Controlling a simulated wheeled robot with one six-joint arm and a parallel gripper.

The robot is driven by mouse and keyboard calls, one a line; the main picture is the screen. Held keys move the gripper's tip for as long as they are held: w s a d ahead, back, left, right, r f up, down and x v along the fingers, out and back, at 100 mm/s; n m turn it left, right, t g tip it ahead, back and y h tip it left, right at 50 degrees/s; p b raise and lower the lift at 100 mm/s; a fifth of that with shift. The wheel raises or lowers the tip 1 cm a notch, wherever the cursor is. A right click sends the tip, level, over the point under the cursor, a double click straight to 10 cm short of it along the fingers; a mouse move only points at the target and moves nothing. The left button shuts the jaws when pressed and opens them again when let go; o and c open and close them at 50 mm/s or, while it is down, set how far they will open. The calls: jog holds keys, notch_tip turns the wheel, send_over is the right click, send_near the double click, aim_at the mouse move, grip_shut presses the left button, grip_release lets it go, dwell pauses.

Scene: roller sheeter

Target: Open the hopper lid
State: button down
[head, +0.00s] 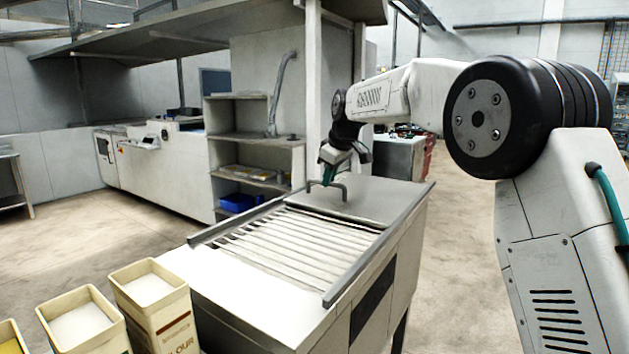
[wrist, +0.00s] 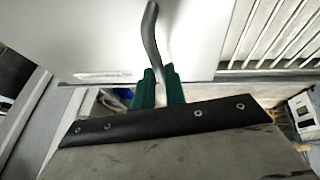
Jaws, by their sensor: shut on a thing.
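The hopper lid (head: 378,202) is a flat grey panel at the far end of the roller sheeter. It looks flat, with a dark line along its near edge; I cannot tell whether it is slightly raised. Its handle (head: 343,187) is a dark bent bar standing up from the lid. The lid (wrist: 120,40) and handle (wrist: 151,28) also show in the wrist view. My gripper (head: 328,178) comes down from above onto the handle. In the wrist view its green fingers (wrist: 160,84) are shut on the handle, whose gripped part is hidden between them.
The sheeter's slatted rollers (head: 290,240) lie in front of the lid, between two raised grey side rails (head: 375,250). Open-topped cream bins (head: 150,290) stand at the lower left. A shelf unit (head: 250,140) and a post (head: 314,90) stand behind. Floor is clear to the right.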

jog(key=shift+w+d, duration=0.4)
jog(key=shift+d, duration=0.1)
jog(key=c, duration=1.5)
grip_release()
jog(key=shift+s, duration=0.1)
jog(key=shift+o, duration=0.2)
jog(key=shift+a, duration=0.25)
jog(key=shift+r, duration=0.2)
jog(key=v, duration=0.7)
jog(key=shift+s+r, duration=0.15)
jog(key=shift+s, duration=0.05)
